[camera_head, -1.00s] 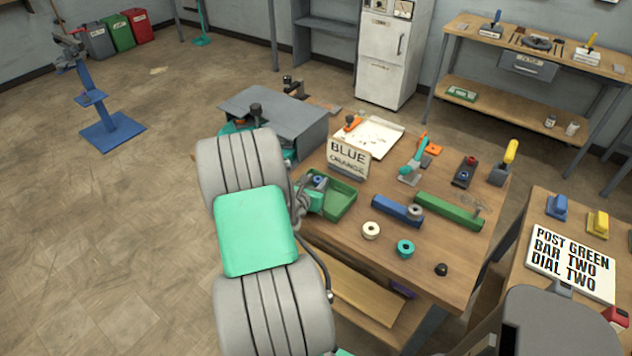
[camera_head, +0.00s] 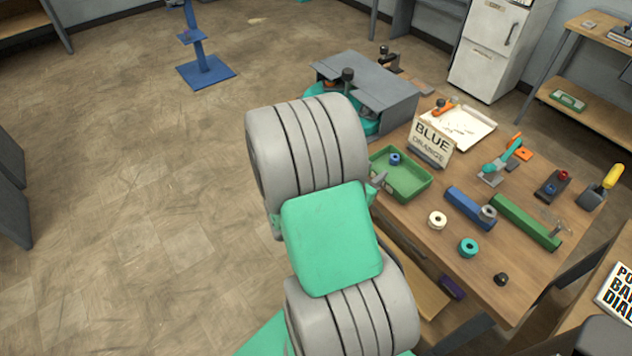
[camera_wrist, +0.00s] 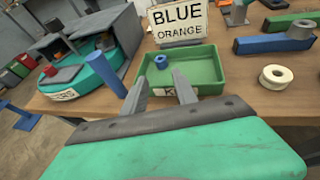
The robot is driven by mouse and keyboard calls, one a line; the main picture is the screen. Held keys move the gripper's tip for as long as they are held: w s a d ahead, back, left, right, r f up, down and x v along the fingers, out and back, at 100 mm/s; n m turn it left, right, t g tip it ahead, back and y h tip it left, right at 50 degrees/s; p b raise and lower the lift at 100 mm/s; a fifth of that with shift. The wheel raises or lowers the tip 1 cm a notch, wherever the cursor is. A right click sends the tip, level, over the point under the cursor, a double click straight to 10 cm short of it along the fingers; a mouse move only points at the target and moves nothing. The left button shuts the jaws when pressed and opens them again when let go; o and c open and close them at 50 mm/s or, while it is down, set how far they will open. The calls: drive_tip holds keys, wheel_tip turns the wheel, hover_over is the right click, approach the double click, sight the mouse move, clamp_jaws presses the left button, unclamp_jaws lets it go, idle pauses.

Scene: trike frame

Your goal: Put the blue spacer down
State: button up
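The blue spacer (camera_head: 394,158) is a small blue ring. It sits inside the green tray (camera_head: 412,196), near its far left corner. The wrist view shows the spacer (camera_wrist: 161,61) in the green tray (camera_wrist: 211,67), beyond my fingertips and apart from them. My gripper (camera_wrist: 160,75) is open, with its two fingers spread and nothing between them. The fingers point toward the tray from its near side. In the head view my arm hides most of the gripper; a fingertip shows at the tray's left edge.
A sign reading BLUE and ORANGE (camera_head: 431,142) stands behind the tray. A cream ring (camera_head: 437,220), a teal ring (camera_head: 468,248), a blue bar (camera_head: 470,208) and a green bar (camera_head: 525,222) lie to the right. A grey-topped machine (camera_head: 370,85) stands at the far left of the bench.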

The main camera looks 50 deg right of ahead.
drive_tip(key=w+a+r+m+t+y, duration=0.1)
drive_tip(key=w+a+m+y, duration=0.3)
drive_tip(key=w+a+m, duration=0.4)
drive_tip(key=w+a+r+m+t+y, duration=0.1)
drive_tip(key=w+a+m+y, duration=0.35)
drive_tip(key=a, duration=0.65)
drive_tip(key=s+a+r+m+y, duration=0.2)
drive_tip(key=a+r+m, duration=0.1)
drive_tip(key=a, duration=0.7)
drive_tip(key=s+a+r+m+y, duration=0.1)
drive_tip(key=a+r+m+y, duration=0.2)
drive_tip(key=a, duration=0.7)
drive_tip(key=shift+s+r, duration=0.2)
drive_tip(key=shift+s, duration=0.15)
drive_tip(key=shift+d, duration=0.1)
